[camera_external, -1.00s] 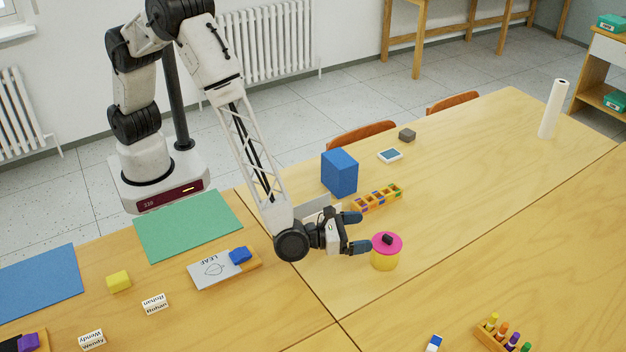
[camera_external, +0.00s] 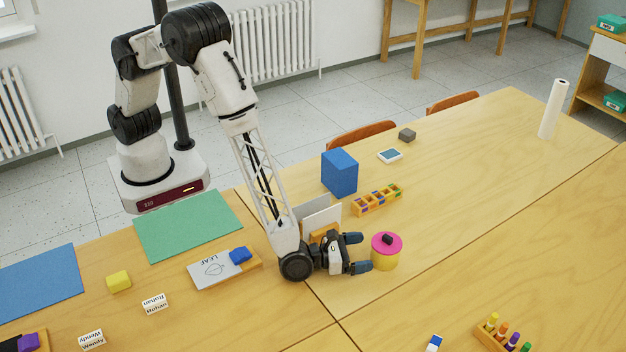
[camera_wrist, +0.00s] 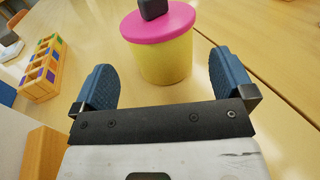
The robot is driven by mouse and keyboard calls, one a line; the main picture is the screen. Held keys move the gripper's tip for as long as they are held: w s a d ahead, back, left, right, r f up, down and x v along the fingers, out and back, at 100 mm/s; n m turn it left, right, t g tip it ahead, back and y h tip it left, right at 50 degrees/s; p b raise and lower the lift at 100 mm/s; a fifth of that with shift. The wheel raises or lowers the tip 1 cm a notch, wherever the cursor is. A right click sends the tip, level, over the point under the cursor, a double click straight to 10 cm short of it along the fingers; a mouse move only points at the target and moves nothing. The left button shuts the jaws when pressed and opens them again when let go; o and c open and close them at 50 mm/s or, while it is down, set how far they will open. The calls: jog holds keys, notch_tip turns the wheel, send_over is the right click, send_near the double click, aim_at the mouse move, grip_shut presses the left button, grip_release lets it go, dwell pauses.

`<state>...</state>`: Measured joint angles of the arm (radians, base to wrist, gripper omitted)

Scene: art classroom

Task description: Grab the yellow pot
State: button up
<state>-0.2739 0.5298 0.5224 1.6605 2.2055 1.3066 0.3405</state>
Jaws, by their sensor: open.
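The yellow pot (camera_external: 384,262) stands upright on the wooden table. It has a pink lid (camera_external: 386,244) with a dark block-shaped knob on top. My gripper (camera_external: 357,253) is open and low over the table, just left of the pot, with its fingers pointing toward it. In the wrist view the pot (camera_wrist: 163,58) is ahead of my gripper (camera_wrist: 158,82), between the lines of the two blue fingers. Nothing is held, and the pot appears to be still beyond the fingertips. The knob's top is cut off there.
A wooden compartment tray (camera_external: 377,200) with coloured pieces and a blue box (camera_external: 340,174) stand behind the gripper. Upright white cards (camera_external: 321,216) are close behind my wrist. A marker holder (camera_external: 497,337) is at the front right. The table right of the pot is clear.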

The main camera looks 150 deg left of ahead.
aim_at(373, 250)
jog(key=shift+w+a, duration=0.1)
jog(key=shift+a, duration=0.05)
jog(key=shift+x, duration=3.1)
jog(key=shift+r, duration=0.1)
jog(key=c, duration=1.4)
